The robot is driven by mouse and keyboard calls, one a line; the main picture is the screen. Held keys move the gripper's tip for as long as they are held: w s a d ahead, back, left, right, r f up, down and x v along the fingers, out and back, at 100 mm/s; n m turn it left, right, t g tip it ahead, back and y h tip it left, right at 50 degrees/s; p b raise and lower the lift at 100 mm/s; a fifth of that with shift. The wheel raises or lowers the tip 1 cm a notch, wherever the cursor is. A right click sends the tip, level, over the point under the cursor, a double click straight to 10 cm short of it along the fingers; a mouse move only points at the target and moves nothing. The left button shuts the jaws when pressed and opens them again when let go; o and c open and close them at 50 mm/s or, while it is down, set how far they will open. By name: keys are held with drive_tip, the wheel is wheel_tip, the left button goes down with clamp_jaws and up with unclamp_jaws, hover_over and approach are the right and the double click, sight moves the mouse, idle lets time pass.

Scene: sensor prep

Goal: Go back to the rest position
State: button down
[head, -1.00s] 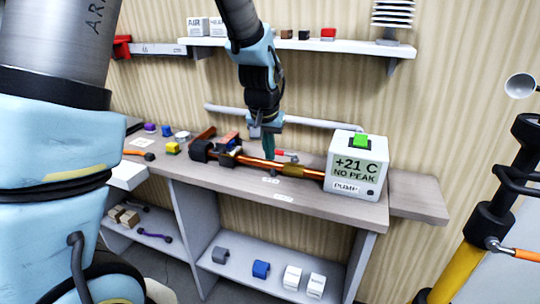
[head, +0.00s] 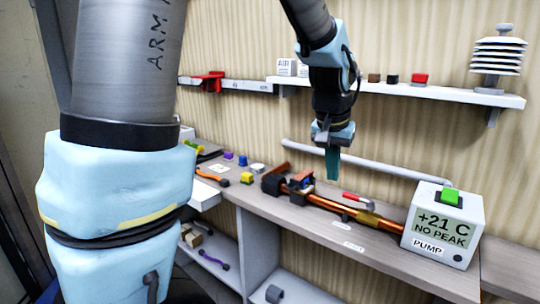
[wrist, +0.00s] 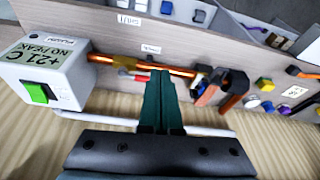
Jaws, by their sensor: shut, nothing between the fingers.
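My gripper (head: 332,162) hangs from my arm above the back of the workbench, with its green fingers together and pointing down. In the wrist view the fingers (wrist: 161,100) show shut and empty. They are in front of the copper pipe (wrist: 140,65) in that picture. In the head view the gripper is above the copper pipe (head: 325,203) and apart from it. A red-handled tool (head: 356,198) lies on the bench behind the pipe.
A white pump box (head: 441,228) reading "+21 C NO PEAK" with a green button (head: 450,196) stands at the right. A wall shelf (head: 440,95) runs above the bench. A grey rail (head: 350,172) runs along the wall. Small coloured blocks sit at the bench's left.

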drive_tip(key=s+a+f+n, duration=0.1)
drive_tip(key=a+f+n, duration=0.1)
drive_tip(key=a, duration=0.6)
drive_tip(key=s+a+f+n+y, duration=0.1)
drive_tip(key=s+a+f+n, duration=0.1)
drive_tip(key=a, duration=0.7)
drive_tip(key=s+a+f+n+g, duration=0.1)
drive_tip(key=a+f, duration=0.3)
drive_tip(key=a, duration=0.5)
drive_tip(key=shift+s+a+f+n+y, duration=0.15)
drive_tip(key=shift+s+f+n+y, duration=0.15)
drive_tip(key=shift+n, duration=0.2)
